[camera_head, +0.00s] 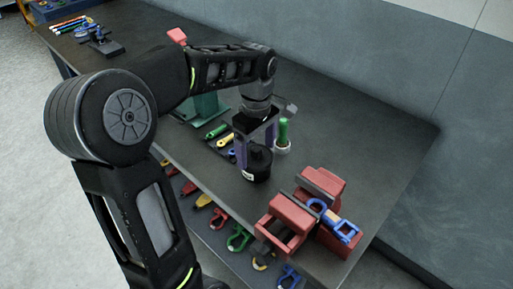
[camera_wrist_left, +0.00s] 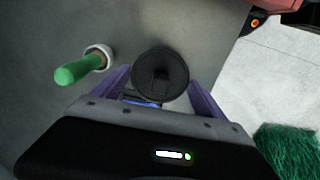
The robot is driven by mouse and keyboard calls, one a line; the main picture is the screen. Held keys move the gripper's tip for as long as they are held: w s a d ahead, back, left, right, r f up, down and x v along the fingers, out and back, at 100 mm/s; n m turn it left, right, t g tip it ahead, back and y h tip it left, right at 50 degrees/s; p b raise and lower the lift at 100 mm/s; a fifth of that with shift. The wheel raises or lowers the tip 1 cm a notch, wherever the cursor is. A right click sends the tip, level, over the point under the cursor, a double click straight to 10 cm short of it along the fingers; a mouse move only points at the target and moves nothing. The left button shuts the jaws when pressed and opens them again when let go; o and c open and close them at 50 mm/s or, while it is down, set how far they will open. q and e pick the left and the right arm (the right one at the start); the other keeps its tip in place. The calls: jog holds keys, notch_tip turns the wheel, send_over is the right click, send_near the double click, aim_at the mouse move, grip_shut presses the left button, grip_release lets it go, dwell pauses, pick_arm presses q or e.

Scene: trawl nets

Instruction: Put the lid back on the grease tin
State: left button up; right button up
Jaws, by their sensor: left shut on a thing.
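My left gripper (camera_head: 255,145) points down over the table, its purple fingers on either side of a round black lid (camera_wrist_left: 160,72). It is shut on the lid, apparently by the raised part in its middle. In the head view the black grease tin (camera_head: 257,172), with a small pale label, stands on the table right under the fingers. The lid is over the tin; I cannot tell whether it rests on it or hangs just above. The lid hides the tin in the left wrist view. My right gripper is not in view.
A green-handled tool (camera_head: 283,130) stands in a white cup close beside the tin. A red vise (camera_head: 290,213) with a blue shackle (camera_head: 341,229) is nearer the front right. Small tools (camera_head: 218,131) lie left of the gripper. Coloured shackles (camera_head: 238,238) lie below the table edge.

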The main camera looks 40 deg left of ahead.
pick_arm(q)
jog(key=o, duration=1.2)
jog(key=shift+o, duration=0.2)
jog(key=shift+r+p, duration=2.85)
jog(key=shift+r, duration=0.65)
jog(key=shift+c, duration=0.4)
grip_shut()
jog(key=shift+f, duration=0.25)
jog(key=shift+f+b, duration=1.75)
jog(key=shift+f, duration=0.4)
